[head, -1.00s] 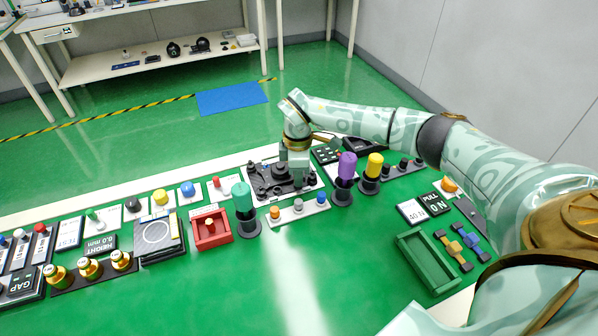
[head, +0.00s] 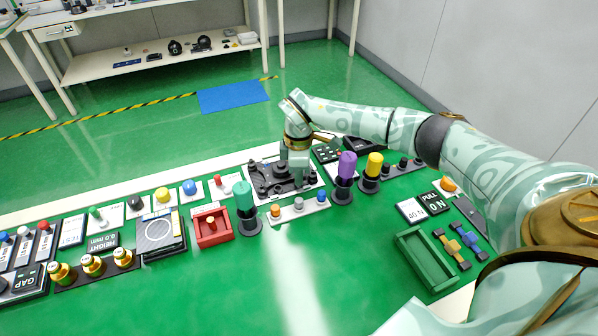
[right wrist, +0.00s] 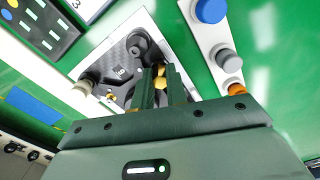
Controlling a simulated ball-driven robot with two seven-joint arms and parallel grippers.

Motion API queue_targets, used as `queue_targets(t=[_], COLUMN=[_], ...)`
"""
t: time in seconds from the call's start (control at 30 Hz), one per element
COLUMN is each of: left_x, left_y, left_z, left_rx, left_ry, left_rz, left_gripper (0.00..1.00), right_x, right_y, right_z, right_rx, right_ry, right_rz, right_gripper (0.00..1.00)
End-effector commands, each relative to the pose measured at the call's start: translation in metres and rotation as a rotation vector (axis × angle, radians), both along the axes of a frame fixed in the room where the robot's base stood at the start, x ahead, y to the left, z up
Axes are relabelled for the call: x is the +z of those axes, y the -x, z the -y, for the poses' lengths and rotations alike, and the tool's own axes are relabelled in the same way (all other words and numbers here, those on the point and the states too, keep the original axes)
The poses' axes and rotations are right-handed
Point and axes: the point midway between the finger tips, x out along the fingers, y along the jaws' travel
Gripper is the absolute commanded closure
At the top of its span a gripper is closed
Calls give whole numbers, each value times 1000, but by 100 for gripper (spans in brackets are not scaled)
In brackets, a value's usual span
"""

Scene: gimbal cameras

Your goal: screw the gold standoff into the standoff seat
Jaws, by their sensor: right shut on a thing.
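My right gripper (head: 298,182) is low over the dark gimbal plate (head: 262,186) in the head view. In the right wrist view its two dark green fingers (right wrist: 162,88) are shut on the gold standoff (right wrist: 160,80), whose gold shows between them. The plate (right wrist: 112,72) lies just beyond the fingertips, with dark round posts and a small gold piece (right wrist: 110,97) on it. The standoff's lower end and the seat under it are hidden by the fingers, so I cannot tell whether they touch. My left gripper is not in view.
A grey strip with coloured buttons (head: 298,211) lies in front of the plate. Teal (head: 244,195), purple (head: 347,164) and yellow (head: 374,164) knobs stand close by. A red box (head: 222,236) is at left, a green tray (head: 416,268) at right. The front mat is clear.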

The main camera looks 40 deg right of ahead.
Motion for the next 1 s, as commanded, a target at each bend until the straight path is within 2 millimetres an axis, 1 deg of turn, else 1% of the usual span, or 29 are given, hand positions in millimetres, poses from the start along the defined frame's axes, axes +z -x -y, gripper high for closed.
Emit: queue_targets(t=[0.23,0.27,0.3,0.33,0.37,0.63,0.73,0.77,0.87,1.0], left_x=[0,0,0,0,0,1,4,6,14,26], left_y=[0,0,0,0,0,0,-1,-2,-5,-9], left_z=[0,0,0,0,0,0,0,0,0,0], left_rx=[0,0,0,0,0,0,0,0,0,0], left_ry=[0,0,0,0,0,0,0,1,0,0], left_rz=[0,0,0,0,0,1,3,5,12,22], left_gripper=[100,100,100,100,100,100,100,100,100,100], right_x=[-2,-2,-2,-2,-1,0,9,14,36,76], right_y=[1,1,1,1,1,0,0,0,-1,-1], right_z=[1,1,1,1,1,0,1,1,0,1], right_rx=[0,0,0,0,0,0,0,0,0,0], right_ry=[2,2,2,2,2,1,1,2,2,2], right_rz=[-3,-3,-3,-3,-3,-1,2,2,6,6], right_gripper=[100,83,72,64,60,60,60,60,60,60])
